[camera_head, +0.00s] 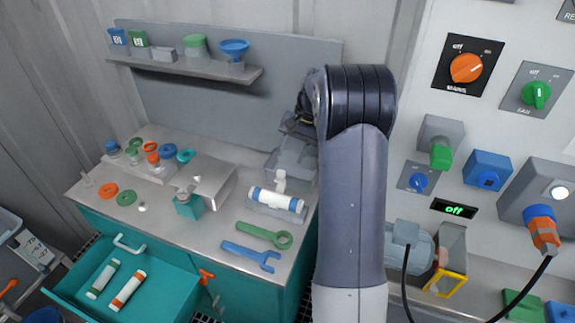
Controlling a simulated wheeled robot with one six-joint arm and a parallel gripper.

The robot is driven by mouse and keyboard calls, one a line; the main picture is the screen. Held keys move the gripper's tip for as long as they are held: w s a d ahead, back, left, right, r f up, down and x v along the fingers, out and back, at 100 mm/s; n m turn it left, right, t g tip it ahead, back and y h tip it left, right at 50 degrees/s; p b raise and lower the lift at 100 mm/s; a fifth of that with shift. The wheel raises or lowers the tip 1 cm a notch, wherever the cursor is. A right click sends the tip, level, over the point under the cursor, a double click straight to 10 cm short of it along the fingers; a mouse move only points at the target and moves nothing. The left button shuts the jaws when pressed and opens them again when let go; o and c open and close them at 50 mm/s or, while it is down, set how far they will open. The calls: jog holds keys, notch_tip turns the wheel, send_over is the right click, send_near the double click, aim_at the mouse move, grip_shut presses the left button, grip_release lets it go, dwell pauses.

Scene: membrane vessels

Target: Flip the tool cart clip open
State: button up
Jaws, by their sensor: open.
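The teal tool cart (252,284) stands at lower left with a grey top. A small orange clip (206,276) sits on its front, just right of the open drawer (165,292). Whether the clip is flipped open or shut is too small to tell. My gripper (297,124) is open, high over the back right of the cart, partly hidden behind my arm. It is well above and to the right of the clip and touches nothing that I can see.
The open drawer holds two white tubes (128,290). On the cart top lie a green wrench (264,236), a blue wrench (250,256) and a white cylinder with blue ends (276,200). A shelf (190,67) is behind. A control panel (459,120) is at right.

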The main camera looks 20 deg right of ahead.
aim_at(281, 172)
jog(key=shift+v, duration=2.35)
jog(key=shift+c, duration=0.4)
jog(key=shift+a, duration=0.15)
jog(key=shift+c, duration=0.8)
jog(key=shift+s+a+r, duration=0.15)
jog(key=shift+a+r, duration=0.05)
jog(key=shift+r, duration=0.05)
jog(key=shift+c, duration=0.7)
jog(key=s+a+r+t+h, duration=0.1)
jog(key=s+a, duration=0.1)
jog(key=s+a+r+t+h+b, duration=0.1)
jog(key=s+a+r+h, duration=0.1)
jog(key=s+a+r+t+h+b, duration=0.1)
jog(key=s+a+r, duration=0.1)
jog(key=s, duration=0.1)
jog(key=shift+s+a+r+m+t+h, duration=0.1)
jog(key=shift+a+r+m+t+h, duration=0.1)
jog(key=shift+a+m+t+h, duration=0.15)
grip_shut()
jog(key=p+x, duration=0.1)
jog(key=x, duration=1.3)
